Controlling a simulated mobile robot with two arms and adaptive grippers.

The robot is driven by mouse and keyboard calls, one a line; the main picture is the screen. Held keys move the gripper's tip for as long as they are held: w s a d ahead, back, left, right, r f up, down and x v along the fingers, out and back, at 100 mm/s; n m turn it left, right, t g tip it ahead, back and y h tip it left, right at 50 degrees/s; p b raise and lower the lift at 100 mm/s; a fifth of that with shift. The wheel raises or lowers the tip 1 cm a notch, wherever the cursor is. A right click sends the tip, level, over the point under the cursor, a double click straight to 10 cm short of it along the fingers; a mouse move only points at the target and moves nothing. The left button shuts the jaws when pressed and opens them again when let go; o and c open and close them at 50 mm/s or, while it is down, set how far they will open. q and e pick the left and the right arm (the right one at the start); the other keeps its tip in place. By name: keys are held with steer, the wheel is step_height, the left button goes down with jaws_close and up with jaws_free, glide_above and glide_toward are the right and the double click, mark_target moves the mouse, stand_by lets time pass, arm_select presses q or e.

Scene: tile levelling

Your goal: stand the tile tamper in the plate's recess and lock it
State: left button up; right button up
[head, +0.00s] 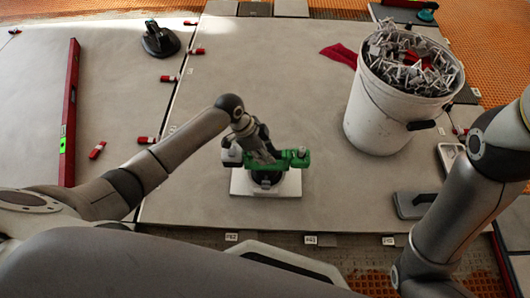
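The tile tamper (295,158) has a green body with grey knobs and a dark round lower part. It stands upright, as far as I can see, over the middle of a white plate (239,184) on the large grey tile. My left gripper (262,153) reaches down onto the top of the tamper from the upper left. Its fingertips are small and merge with the tamper, so their grip is unclear. The recess and any lock are hidden under the tamper. My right arm shows at the right, but its gripper is out of view.
A white bucket (376,123) full of levelling clips stands at the right, a red cloth (339,54) beside it. A grey float (412,205) lies at the lower right. A red level (69,115) and a black suction cup (160,41) lie left. Tile around the plate is clear.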

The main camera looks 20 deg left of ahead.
arm_select(q)
steer(key=shift+o, duration=1.4)
steer(key=shift+f, duration=0.1)
steer(key=shift+s+a, duration=0.1)
steer(key=shift+s, duration=0.05)
steer(key=v, duration=1.2)
steer(key=shift+c, duration=0.5)
